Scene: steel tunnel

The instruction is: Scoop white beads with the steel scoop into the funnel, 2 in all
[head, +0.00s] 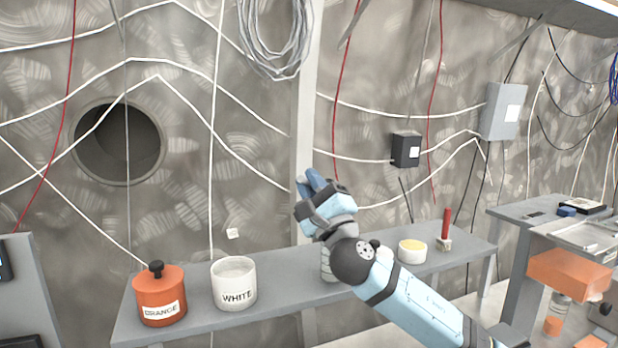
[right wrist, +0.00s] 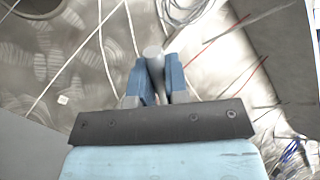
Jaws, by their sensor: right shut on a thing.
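A white pot labelled WHITE (head: 234,296) stands open on the grey bench, with pale contents near its rim. My right gripper (head: 313,184) is raised above the bench, to the right of the white pot. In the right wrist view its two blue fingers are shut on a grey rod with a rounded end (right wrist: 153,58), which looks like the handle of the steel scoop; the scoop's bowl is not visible. A pale object (head: 327,264) stands behind my right arm, mostly hidden; I cannot tell whether it is the funnel. My left gripper is out of view.
An orange lidded pot labelled ORANGE (head: 160,298) stands left of the white pot. A white bowl with yellow contents (head: 412,257) and a red-handled tool (head: 446,224) stand farther right on the bench (head: 468,250). An orange block (head: 568,273) is at the right.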

